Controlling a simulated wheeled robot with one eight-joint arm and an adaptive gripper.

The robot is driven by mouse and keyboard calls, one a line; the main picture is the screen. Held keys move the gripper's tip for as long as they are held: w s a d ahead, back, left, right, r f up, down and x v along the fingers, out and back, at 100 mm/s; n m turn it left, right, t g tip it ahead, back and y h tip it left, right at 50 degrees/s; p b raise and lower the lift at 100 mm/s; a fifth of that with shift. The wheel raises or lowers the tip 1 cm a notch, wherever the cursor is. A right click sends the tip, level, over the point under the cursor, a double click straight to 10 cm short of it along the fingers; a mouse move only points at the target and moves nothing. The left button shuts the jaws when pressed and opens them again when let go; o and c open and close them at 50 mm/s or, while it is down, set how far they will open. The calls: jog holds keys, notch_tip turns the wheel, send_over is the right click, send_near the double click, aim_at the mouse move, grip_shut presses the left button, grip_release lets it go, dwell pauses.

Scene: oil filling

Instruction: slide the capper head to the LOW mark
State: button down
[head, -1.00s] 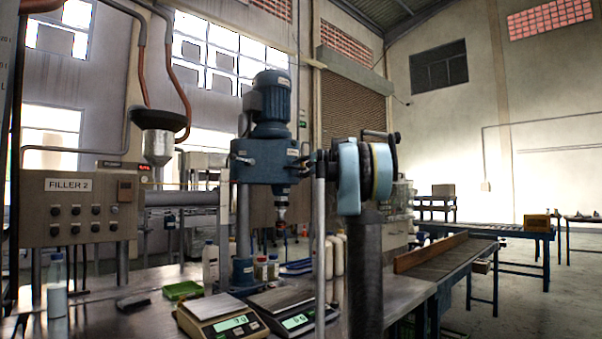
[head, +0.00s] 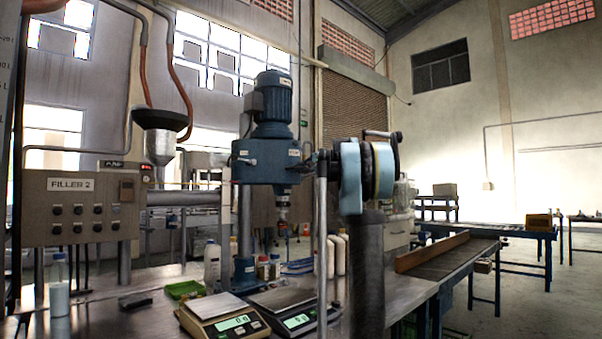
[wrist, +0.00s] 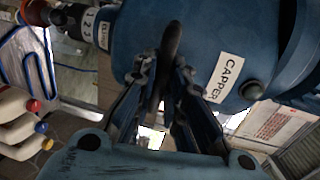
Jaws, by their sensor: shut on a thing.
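The capper head (head: 270,157) is a blue housing with a motor on top, set high on an upright column (head: 244,222) in the head view. In the wrist view the blue body (wrist: 210,45) fills the upper middle, with its CAPPER label (wrist: 226,77). My gripper (wrist: 167,85) is shut on a dark handle (wrist: 172,42) in front of that body. In the head view my wrist and arm stand just right of the capper head, and the fingers are hard to make out. I cannot read a LOW mark in either view.
Two scales (head: 222,315) (head: 290,308) stand on the steel bench below the capper. A green tray (head: 184,289) and several bottles (head: 211,262) are near the column. A thin metal post (head: 320,235) rises close to my arm. A conveyor (head: 445,258) runs at the right.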

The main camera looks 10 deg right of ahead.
notch_tip(320, 180, down, 10)
jog(key=shift+r, duration=0.15)
dwell(1.9)
jog(key=shift+f, duration=0.35)
dwell(1.2)
jog(key=c, duration=1.3)
grip_release()
jog(key=shift+w, duration=0.1)
jog(key=shift+c, duration=0.2)
jog(key=shift+o, duration=0.3)
jog(key=shift+d, duration=0.1)
jog(key=v, duration=0.9)
